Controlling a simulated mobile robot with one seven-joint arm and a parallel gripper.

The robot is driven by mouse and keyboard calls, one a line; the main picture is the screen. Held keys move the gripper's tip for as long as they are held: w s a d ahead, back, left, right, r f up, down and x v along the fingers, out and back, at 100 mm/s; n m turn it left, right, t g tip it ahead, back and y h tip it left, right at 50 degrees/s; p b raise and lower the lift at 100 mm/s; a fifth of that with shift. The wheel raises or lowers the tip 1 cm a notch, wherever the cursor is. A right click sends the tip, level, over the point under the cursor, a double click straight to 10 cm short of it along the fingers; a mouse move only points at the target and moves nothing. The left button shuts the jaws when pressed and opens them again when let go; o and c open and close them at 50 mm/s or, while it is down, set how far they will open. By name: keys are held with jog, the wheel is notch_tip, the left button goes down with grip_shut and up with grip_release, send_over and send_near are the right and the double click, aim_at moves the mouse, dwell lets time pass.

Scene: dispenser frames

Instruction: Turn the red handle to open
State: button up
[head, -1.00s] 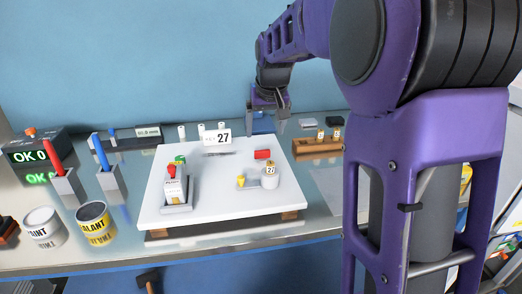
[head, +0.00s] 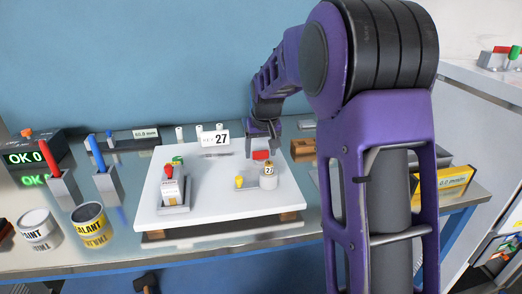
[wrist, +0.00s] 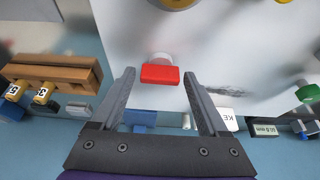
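A red block-shaped handle (head: 261,155) sits at the back right of a raised white board (head: 215,205). In the wrist view the red handle (wrist: 160,74) shows ahead of my fingers, lying crosswise, with a pale round part behind it. My gripper (head: 264,143) hangs just above and behind the handle in the head view. In the wrist view my gripper (wrist: 158,76) is open and empty, one finger on each side of the handle's line. I cannot tell whether either finger touches it.
A grey holder (head: 173,208) with a white item and a smaller red part stands on the board's left. A sign marked 27 (head: 216,139) stands at the back. A wooden rack (head: 301,149) is right of the board; cans (head: 92,226) stand front left.

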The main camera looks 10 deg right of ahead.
jog(key=c, duration=1.1)
jog(key=m, duration=0.1)
jog(key=m+h, duration=0.1)
jog(key=m, duration=0.2)
jog(key=shift+a+h+p, duration=0.25)
jog(key=shift+h+p, duration=0.1)
jog(key=shift+h, duration=0.05)
jog(key=m, duration=0.2)
jog(key=m+g+h+p, duration=0.1)
jog(key=m, duration=0.2)
jog(key=shift+w+r+h, duration=0.1)
jog(key=shift+h, duration=0.2)
jog(key=m+g+p, duration=0.1)
jog(key=m, duration=0.1)
jog(key=m+g+p, duration=0.1)
jog(key=m, duration=0.1)
jog(key=shift+w+m+h, duration=0.1)
jog(key=shift+m+h, duration=0.2)
jog(key=shift+h, duration=0.1)
jog(key=shift+w+a+m+g+p, duration=0.1)
jog(key=shift+m+g+p, duration=0.7)
jog(key=shift+m+p, duration=1.05)
jog(key=shift+m+b, duration=0.3)
jog(key=shift+m, duration=0.15)
